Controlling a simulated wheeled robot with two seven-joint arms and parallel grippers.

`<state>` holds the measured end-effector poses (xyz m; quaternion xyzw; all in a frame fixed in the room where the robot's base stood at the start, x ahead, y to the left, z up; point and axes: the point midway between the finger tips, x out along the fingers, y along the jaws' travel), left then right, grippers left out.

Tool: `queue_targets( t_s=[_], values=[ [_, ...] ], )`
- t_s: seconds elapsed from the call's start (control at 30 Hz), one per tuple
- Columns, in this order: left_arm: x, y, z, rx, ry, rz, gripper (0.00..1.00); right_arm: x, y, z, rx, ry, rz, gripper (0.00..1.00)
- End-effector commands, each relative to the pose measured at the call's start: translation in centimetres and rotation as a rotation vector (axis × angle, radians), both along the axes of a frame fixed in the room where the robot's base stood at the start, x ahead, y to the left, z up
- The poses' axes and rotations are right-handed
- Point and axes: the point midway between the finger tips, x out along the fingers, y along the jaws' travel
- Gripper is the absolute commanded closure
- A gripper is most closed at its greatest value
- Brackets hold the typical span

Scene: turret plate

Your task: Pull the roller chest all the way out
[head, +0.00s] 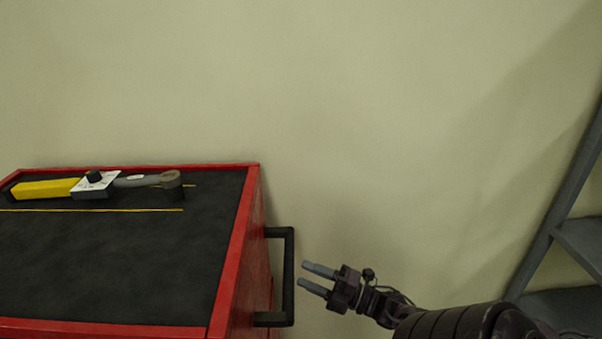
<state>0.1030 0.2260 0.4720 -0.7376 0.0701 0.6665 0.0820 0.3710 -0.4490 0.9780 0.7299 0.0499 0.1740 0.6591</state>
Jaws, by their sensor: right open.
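The red roller chest (233,250) stands at the left, with a dark mat top inside a red rim. Its black side handle (289,262) sticks out from its right side. My right gripper (309,276) is open and empty just to the right of the handle, fingers pointing left towards it. A small gap shows between the fingertips and the handle bar. The chest's lower part is out of the picture. My left gripper is not in view.
On the chest top lie a yellow-handled tool (47,189) with a grey head and a thin yellow strip (92,210). A plain wall (400,120) is behind. A grey shelf rack (566,185) stands at the right edge.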

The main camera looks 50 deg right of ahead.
Motion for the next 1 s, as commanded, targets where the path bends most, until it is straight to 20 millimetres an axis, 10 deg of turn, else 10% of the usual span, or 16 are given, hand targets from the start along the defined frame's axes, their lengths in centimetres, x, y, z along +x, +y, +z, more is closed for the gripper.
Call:
queue_targets(
  t_s=[0.6,0.67,0.83,1.0],
  values=[
    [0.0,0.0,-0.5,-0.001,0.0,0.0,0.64,-2.0,-1.5,-2.5,0.04,0.054,-0.051,0.55],
    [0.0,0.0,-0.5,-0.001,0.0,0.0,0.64,-2.4,-2.6,-5.6,0.096,0.13,-0.117,0.55],
    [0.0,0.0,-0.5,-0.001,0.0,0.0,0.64,-6.5,-4.1,-21.9,0.404,0.511,-0.423,0.55],
    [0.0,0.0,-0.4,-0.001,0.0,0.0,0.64,-13.8,3.4,-38.9,0.738,0.967,-0.713,0.55]
  ],
)
